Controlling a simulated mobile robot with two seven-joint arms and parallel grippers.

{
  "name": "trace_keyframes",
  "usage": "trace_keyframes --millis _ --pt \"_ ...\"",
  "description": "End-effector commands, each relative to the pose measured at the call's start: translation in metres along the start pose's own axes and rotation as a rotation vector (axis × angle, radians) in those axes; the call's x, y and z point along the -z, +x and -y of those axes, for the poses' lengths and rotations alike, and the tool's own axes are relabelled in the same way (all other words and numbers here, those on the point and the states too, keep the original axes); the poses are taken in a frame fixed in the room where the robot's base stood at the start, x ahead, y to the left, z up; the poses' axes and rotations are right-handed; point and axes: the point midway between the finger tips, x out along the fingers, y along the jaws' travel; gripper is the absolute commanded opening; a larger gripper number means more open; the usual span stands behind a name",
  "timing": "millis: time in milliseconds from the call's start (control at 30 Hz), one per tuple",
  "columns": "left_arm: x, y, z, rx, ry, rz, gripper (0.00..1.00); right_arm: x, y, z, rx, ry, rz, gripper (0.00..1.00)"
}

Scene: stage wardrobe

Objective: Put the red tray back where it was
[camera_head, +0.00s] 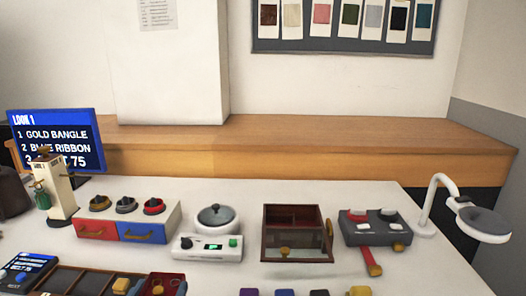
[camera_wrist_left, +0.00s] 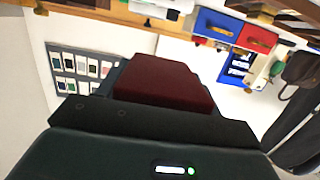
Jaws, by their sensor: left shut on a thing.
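My left gripper (camera_wrist_left: 140,112) shows as a dark body in the left wrist view, with a small lit strip on it. A plain dark red slab-like thing, which looks like the red tray (camera_wrist_left: 162,80), sits at its jaws; the fingertips are hidden. The jaws are shut on it.
A wooden glass-fronted box (camera_head: 291,256) and a grey box with a red handle (camera_head: 377,233) stand right. White table shows between them.

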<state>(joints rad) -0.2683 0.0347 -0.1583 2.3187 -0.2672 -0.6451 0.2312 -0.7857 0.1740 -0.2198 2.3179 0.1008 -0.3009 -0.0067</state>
Motion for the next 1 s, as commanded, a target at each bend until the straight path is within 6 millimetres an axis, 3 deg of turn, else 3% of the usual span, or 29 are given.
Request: trace_keyframes --millis 33,100,600,1000 --pt "0.002 -0.015 0.003 0.003 0.001 0.001 0.41 0.000 0.000 0.000 0.000 0.000 0.000 0.36" --pt "0.022 -0.017 0.002 0.002 0.000 0.001 0.41 0.013 -0.004 0.001 -0.004 -0.008 0.023 0.36" --pt "0.106 -0.062 0.002 0.002 0.000 0.002 0.41 0.041 -0.015 0.003 -0.030 -0.071 0.205 0.36" --pt "0.116 -0.070 0.002 0.001 0.003 -0.001 0.41 0.037 -0.015 0.001 -0.035 -0.085 0.247 0.36"
